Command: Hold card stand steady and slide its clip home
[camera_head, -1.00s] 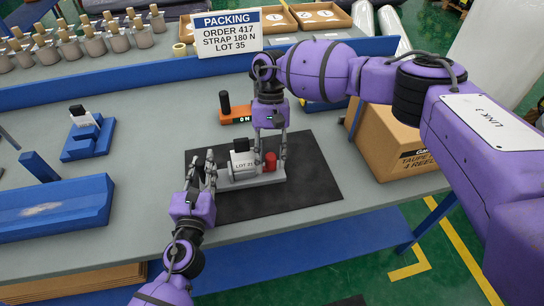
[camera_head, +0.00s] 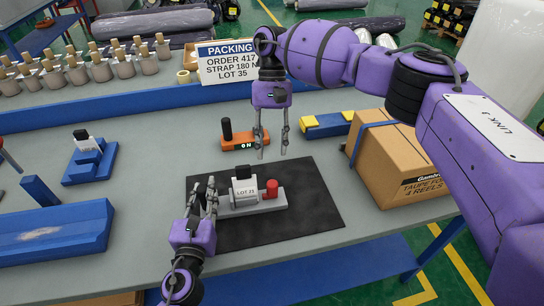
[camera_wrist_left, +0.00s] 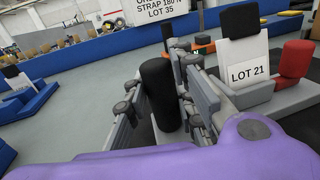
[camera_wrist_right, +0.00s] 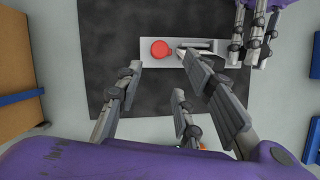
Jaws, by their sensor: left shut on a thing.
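The card stand (camera_head: 240,208) is a grey base on the black mat. It carries an upright white card marked LOT 21 (camera_head: 245,190) under a black top piece. The red clip (camera_head: 272,187) sits right of the card, close beside it; any gap is hard to judge. In the left wrist view the card (camera_wrist_left: 245,72) and red clip (camera_wrist_left: 294,60) also show. My left gripper (camera_head: 207,192) is shut on the stand's black post (camera_wrist_left: 158,95) at its left end. My right gripper (camera_head: 272,150) is open and empty, raised above and behind the stand, clear of the clip (camera_wrist_right: 162,50).
An orange block with a black handle (camera_head: 238,143) stands behind the mat (camera_head: 310,205). A cardboard box (camera_head: 385,165) is to the right. A blue stand with a card (camera_head: 90,160) and a blue block (camera_head: 55,230) lie left. A packing sign (camera_head: 228,62) stands behind.

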